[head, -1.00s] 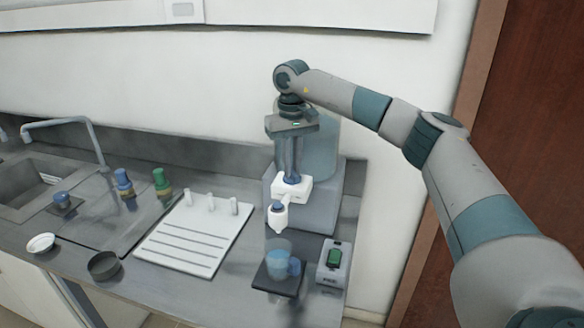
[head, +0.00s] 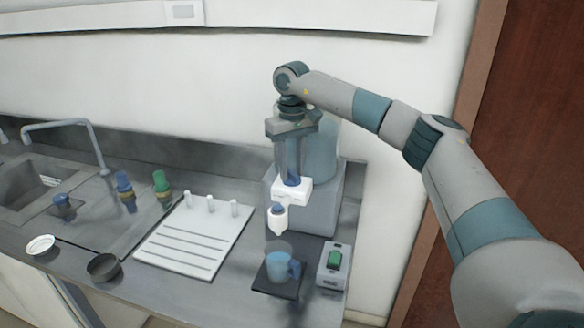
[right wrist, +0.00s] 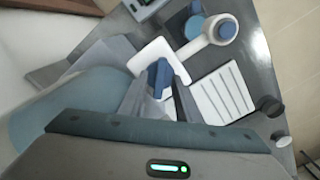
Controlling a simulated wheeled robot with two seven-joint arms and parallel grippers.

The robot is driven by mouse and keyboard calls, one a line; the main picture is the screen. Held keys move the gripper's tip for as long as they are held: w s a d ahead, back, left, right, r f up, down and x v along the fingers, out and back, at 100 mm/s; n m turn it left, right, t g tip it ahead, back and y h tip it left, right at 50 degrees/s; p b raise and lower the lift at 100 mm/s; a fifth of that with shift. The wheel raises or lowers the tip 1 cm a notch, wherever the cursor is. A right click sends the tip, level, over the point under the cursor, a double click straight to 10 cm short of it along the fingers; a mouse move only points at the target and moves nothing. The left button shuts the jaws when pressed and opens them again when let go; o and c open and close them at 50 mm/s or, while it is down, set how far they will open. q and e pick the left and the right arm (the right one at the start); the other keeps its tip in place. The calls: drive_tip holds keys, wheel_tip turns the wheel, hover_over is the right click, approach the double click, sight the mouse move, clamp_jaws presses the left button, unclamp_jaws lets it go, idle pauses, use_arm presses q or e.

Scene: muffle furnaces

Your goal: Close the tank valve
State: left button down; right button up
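The tank (head: 322,150) is a translucent blue-grey cylinder on a grey stand. A white valve block (head: 300,191) sits at its front, with a white spout below it. My right gripper (head: 291,178) points down at this block. In the right wrist view, the gripper's two fingers (right wrist: 160,88) lie on either side of a blue valve handle (right wrist: 158,74) and appear to press on it. In the head view the fingers largely hide the handle. A blue mug (head: 277,266) stands below the spout. My left gripper is not in view.
A grey box with a green switch (head: 335,262) stands right of the mug on its dark base. A white grooved board (head: 190,250) lies to the left.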

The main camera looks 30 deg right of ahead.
drive_tip(key=shift+r, duration=0.15)
drive_tip(key=shift+r+b, duration=0.35)
drive_tip(key=shift+r, duration=0.25)
wheel_tip(320, 180, up, 9)
drive_tip(key=b, duration=0.2)
wheel_tip(320, 180, up, 7)
hover_over(292, 173)
drive_tip(key=shift+w, duration=0.1)
drive_tip(key=shift+f, duration=0.15)
